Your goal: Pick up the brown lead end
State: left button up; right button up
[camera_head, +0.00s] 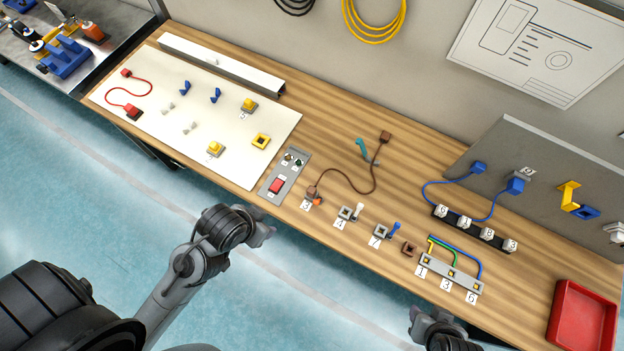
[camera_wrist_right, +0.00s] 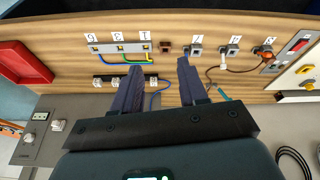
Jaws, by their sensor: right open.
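The brown lead lies on the wooden bench as a curved cable. One brown block end (camera_head: 385,137) rests free towards the back, and the other brown end (camera_head: 311,192) sits by a numbered tag at the front edge. The lead's cable (camera_wrist_right: 211,76) also shows in the right wrist view. A separate brown square block (camera_head: 409,249) lies near the bench front; it also shows in the right wrist view (camera_wrist_right: 165,47). My right gripper (camera_wrist_right: 160,64) is open and empty, apart from the lead. My left gripper (camera_head: 264,229) is off the bench's front edge; its fingers are too unclear to judge.
A teal piece (camera_head: 361,147) stands beside the free brown end. Fixtures with a white lever (camera_head: 346,213) and a blue lever (camera_head: 382,233) line the front. A terminal strip (camera_head: 452,275) with coloured wires, a black block row (camera_head: 475,229) and a red tray (camera_head: 582,318) are right.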

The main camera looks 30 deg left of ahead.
pick_arm(q)
notch_tip(320, 180, up, 3)
jog(key=shift+a+p, duration=0.1)
jog(key=shift+p, duration=0.6)
pick_arm(e)
notch_tip(320, 180, up, 3)
jog(key=shift+a, duration=0.1)
pick_arm(q)
jog(key=shift+f, duration=0.1)
pick_arm(e)
jog(key=shift+o, duration=0.4)
jog(key=shift+f, duration=0.1)
jog(key=shift+o, duration=1.4)
jog(key=shift+w, duration=0.1)
